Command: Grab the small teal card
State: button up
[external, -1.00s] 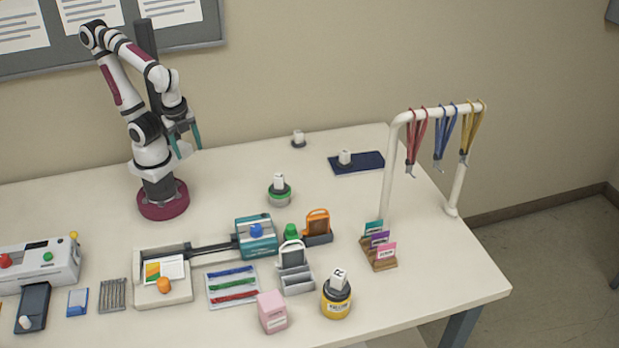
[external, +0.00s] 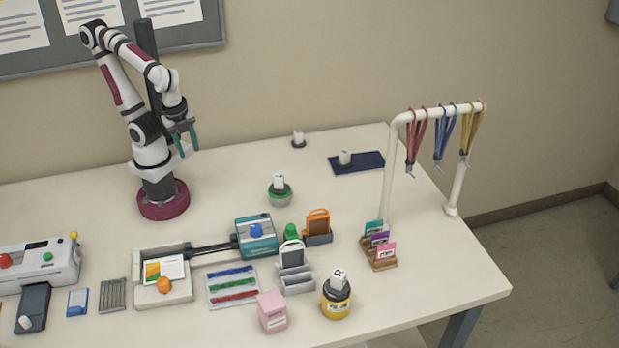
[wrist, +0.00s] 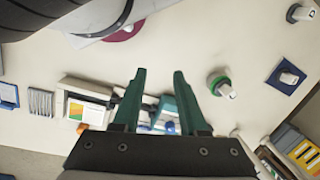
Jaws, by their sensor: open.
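The small teal card (external: 374,228) stands at the back of a brown stepped holder (external: 384,265) on the right part of the table. A purple card (external: 379,239) and a pink card (external: 386,250) stand in front of it. My gripper (external: 186,150) is open and empty, high over the table at the back left, far from the card. In the wrist view my gripper (wrist: 160,100) shows two teal fingers apart with nothing held between them. I cannot make out the teal card in the wrist view.
A white rack (external: 452,180) with hanging lanyards stands behind the card holder. A yellow-based stamp (external: 337,300), a pink box (external: 271,311), a grey holder (external: 297,281) and an orange item (external: 318,224) lie left of it. The table's back middle is mostly clear.

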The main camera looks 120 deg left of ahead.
jog(key=w+d+n+t+h, duration=0.15)
jog(key=w+d, duration=0.35)
jog(key=w, duration=0.5)
jog(key=w+d+n+t+h, duration=0.1)
jog(key=w+d+t+h, duration=0.2)
jog(key=w, duration=0.7)
jog(key=w+f+n+t+y, duration=0.1)
jog(key=w, duration=0.4)
jog(key=w+f+n+t+y, duration=0.1)
jog(key=w+n+t, duration=0.1)
jog(key=w, duration=0.4)
jog(key=w+f+n+t+y, duration=0.1)
jog(key=w+n+t, duration=0.1)
jog(key=w, duration=0.4)
jog(key=shift+w+f, duration=0.1)
jog(key=shift+f, duration=0.05)
jog(key=w+a+f+n+t+y, duration=0.1)
jog(key=w+a+f+n+y, duration=0.2)
jog(key=w+a, duration=0.1)
jog(key=n+y, duration=0.4)
jog(key=y, duration=0.2)
send_near(369, 223)
jog(key=shift+g, duration=0.35)
jog(key=x, duration=1)
jog(key=shift+w+a, duration=0.15)
grip_shut()
